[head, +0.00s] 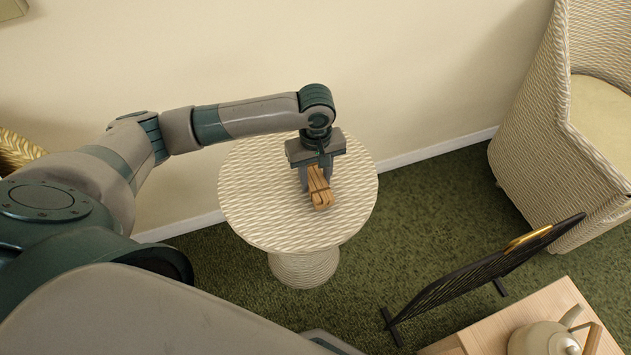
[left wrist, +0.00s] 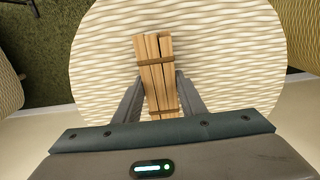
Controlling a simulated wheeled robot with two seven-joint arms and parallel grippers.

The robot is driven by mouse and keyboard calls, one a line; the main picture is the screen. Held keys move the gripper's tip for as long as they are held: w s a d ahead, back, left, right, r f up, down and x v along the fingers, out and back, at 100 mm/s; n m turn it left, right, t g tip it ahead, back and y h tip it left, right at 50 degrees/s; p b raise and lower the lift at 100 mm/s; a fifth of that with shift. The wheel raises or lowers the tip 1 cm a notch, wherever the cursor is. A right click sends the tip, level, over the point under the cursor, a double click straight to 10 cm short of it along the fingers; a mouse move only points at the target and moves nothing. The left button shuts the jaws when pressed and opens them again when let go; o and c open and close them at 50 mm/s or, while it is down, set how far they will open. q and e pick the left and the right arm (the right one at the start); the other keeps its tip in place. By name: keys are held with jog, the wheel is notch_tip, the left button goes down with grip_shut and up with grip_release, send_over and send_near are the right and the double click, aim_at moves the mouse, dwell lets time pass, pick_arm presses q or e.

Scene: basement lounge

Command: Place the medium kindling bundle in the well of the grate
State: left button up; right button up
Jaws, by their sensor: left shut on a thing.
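A kindling bundle (head: 319,188) of light brown sticks, tied with darker bands, is at the round wicker table. My left gripper (head: 317,176) comes down over it from above and is shut on it. In the left wrist view the bundle (left wrist: 155,62) lies lengthwise between the two fingers (left wrist: 160,98), with its far end sticking out past them. I cannot tell whether the bundle rests on the tabletop or is just above it. No grate that I can make out is in view. My right gripper is not in view.
The round wicker table (head: 255,205) is otherwise bare. A black screen-like panel (head: 470,283) stands at the lower right, beside a wooden table (head: 480,338) with a teapot (head: 545,338). A wicker armchair (head: 540,150) is at the right. The wall is close behind.

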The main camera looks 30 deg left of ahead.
pick_arm(q)
jog(key=shift+f, duration=0.65)
jog(key=shift+f, duration=0.1)
jog(key=o, duration=1.1)
jog(key=shift+o, duration=0.2)
